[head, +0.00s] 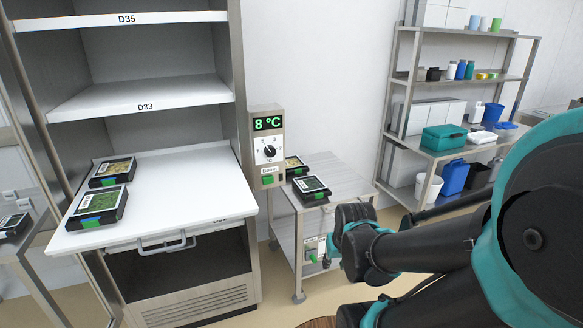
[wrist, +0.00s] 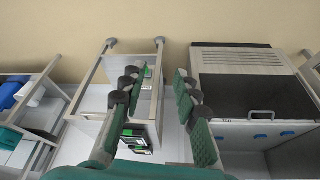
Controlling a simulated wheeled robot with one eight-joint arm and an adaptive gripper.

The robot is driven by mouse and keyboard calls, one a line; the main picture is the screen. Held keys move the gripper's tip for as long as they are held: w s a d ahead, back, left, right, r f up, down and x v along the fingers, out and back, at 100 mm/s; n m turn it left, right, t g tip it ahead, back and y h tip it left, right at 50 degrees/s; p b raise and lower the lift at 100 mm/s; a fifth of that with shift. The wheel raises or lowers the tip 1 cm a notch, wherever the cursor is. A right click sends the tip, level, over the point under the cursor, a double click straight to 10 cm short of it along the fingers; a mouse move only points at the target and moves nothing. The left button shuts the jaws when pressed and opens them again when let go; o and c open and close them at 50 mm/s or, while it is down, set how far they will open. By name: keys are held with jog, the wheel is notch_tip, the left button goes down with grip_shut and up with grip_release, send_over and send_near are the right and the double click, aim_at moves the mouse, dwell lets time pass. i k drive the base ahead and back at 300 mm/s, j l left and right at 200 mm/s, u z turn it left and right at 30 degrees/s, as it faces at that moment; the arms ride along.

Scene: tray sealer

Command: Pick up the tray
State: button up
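A tray (wrist: 134,144) shows there, partly behind the left finger.
A cabinet shelf (head: 140,97) marked D33 is above the pull-out shelf (head: 170,190), which has a grey handle (head: 165,243). A control box (head: 267,145) reading 8 °C stands between cabinet and cart (head: 345,182). A rack (head: 450,150) with bins is at right.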

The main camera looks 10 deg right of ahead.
aim_at(294, 165)
jog(key=i+l+u, duration=0.25)
jog(key=i+l, duration=0.45)
jog(key=i+l+u, duration=0.25)
jog(key=i+l, duration=0.5)
jog(key=l, duration=0.1)
